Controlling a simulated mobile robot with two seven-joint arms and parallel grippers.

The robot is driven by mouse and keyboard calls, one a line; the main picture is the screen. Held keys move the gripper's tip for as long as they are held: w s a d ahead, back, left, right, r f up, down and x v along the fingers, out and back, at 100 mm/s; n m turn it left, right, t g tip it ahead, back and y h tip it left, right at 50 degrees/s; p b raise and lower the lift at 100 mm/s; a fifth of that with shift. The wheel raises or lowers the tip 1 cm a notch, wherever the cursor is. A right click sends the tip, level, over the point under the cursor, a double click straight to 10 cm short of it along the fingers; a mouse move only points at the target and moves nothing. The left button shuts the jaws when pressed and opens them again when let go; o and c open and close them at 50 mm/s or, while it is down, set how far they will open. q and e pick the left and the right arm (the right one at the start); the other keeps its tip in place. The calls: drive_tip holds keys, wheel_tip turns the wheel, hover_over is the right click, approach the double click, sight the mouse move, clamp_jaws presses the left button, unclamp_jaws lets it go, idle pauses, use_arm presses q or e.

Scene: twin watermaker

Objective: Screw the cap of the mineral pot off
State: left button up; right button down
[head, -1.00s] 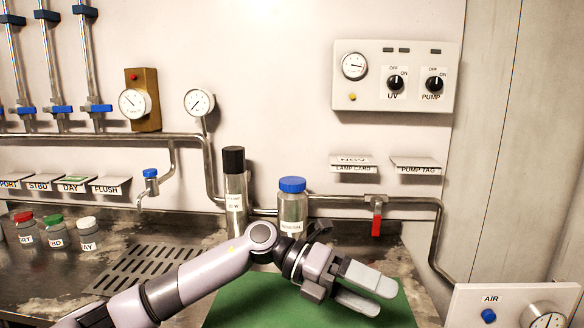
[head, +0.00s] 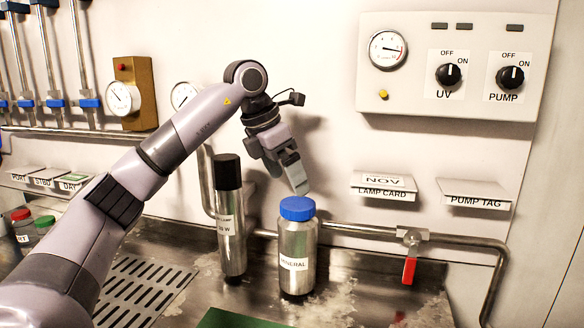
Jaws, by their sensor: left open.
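The mineral pot (head: 297,262) is a silver cylinder with a white label, standing upright on the metal worktop. Its blue cap (head: 297,208) sits on top of it. My left gripper (head: 300,188) is open and points down just above the cap, with its fingers seen nearly edge-on. I see no thing between its fingers. Whether a fingertip touches the cap is hard to tell. My right gripper is not in view.
A tall silver bottle with a black top (head: 229,215) stands close left of the pot. A pipe with a red-handled valve (head: 409,270) runs behind at right. A green mat (head: 235,318) lies in front. A drain grille (head: 150,290) is at left.

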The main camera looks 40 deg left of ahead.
sight(298, 203)
use_arm(q)
drive_tip(key=shift+x, duration=3.05)
drive_tip(key=shift+d, duration=0.1)
drive_tip(key=c, duration=1.4)
drive_tip(key=shift+o, duration=0.2)
drive_tip(key=shift+r, duration=0.1)
